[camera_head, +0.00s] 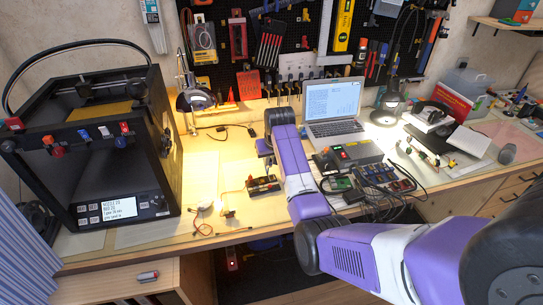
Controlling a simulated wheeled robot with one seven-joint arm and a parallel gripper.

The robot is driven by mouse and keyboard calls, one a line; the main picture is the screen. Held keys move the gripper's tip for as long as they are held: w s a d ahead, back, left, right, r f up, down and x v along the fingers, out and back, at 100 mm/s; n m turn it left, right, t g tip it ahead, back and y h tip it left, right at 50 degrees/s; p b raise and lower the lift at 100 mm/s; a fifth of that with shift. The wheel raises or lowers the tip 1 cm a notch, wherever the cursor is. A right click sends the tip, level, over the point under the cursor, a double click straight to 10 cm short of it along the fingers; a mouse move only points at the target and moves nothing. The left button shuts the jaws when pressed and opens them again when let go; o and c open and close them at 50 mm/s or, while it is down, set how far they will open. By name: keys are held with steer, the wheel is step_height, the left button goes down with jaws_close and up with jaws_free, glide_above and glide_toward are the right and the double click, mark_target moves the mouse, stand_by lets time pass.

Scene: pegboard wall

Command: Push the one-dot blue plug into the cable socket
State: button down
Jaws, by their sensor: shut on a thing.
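My gripper (265,153) is above the workbench, left of the laptop, at the end of my purple arm. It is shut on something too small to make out. A small dark box with red and pale parts (262,185) lies on the bench just below it; I cannot tell whether they touch. I cannot single out the one-dot blue plug, and dots are too small to read. I cannot tell for sure which part is the cable socket. A cluster of dark blocks with blue tops and cables (384,178) sits to the right of my arm.
A black 3D printer (85,140) stands at the left with small red and blue pieces along its front. A laptop (335,108), a desk lamp (390,105) and a red-buttoned box (347,154) stand behind and right. Bare bench (230,170) shows left of my gripper.

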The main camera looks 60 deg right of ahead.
steer(key=b, duration=0.5)
glide_above(271, 177)
steer(key=s+a, duration=0.1)
step_height(271, 177, down, 6)
steer(key=shift+s+a+r, duration=0.1)
steer(key=shift+s+a, duration=0.05)
steer(key=shift+p, duration=0.5)
stand_by(1.0)
steer(key=shift+f+b, duration=0.55)
steer(key=shift+f, duration=0.3)
stand_by(0.4)
steer(key=c, duration=1.3)
jaws_free()
steer(key=shift+c, duration=0.2)
steer(key=shift+r, duration=0.1)
